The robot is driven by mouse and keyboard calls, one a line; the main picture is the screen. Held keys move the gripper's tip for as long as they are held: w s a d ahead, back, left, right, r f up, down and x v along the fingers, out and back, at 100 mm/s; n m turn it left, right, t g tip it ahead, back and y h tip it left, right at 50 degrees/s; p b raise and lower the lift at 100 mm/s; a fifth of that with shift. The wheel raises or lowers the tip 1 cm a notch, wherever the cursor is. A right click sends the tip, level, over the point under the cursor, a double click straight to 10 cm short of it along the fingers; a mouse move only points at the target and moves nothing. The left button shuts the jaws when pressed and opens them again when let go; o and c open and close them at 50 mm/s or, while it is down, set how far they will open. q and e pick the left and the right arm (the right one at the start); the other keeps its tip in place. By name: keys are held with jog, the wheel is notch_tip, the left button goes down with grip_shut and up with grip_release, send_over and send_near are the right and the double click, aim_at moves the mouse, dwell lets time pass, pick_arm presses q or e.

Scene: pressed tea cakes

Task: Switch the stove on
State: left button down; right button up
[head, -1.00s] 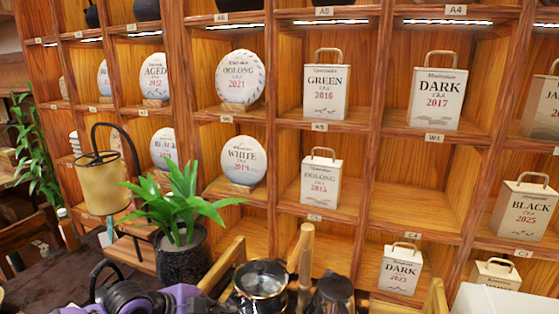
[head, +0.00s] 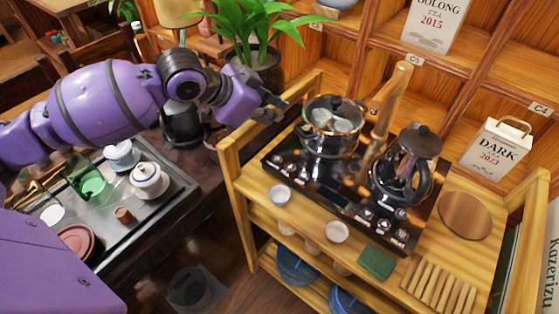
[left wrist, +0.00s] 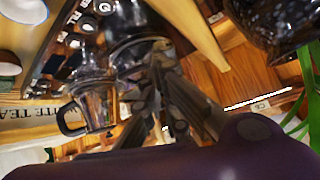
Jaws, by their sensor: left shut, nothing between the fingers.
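The stove (head: 335,192) is a black glass slab on a wooden cart, with round controls (head: 384,225) and small white marks along its front edge. A lidded glass pot (head: 332,128) stands on its left half. A glass kettle with a dark lid and handle (head: 403,165) stands on its right half. My left gripper (head: 270,108) is shut and empty, left of the glass pot above the cart's back left corner. In the left wrist view, its fingers (left wrist: 160,62) point toward the stove's pots. My right gripper is not in view.
The wooden cart (head: 240,190) has raised side rails and an upright wooden post (head: 388,105) behind the stove. A tea tray (head: 165,200) is at left, a plant (head: 255,35) behind.

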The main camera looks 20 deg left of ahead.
pick_arm(q)
jog(key=shift+s+d+r+n+b, duration=0.15)
jog(key=shift+s+r+n, duration=0.15)
jog(key=shift+n, duration=1.6)
jog(key=shift+s+d+r+n+b, duration=0.15)
jog(key=shift+r+n, duration=0.3)
jog(key=shift+n, duration=1.45)
jog(key=shift+s+d+r+n+b, duration=0.15)
jog(key=shift+s+r+n, duration=0.15)
jog(key=shift+n, duration=1.6)
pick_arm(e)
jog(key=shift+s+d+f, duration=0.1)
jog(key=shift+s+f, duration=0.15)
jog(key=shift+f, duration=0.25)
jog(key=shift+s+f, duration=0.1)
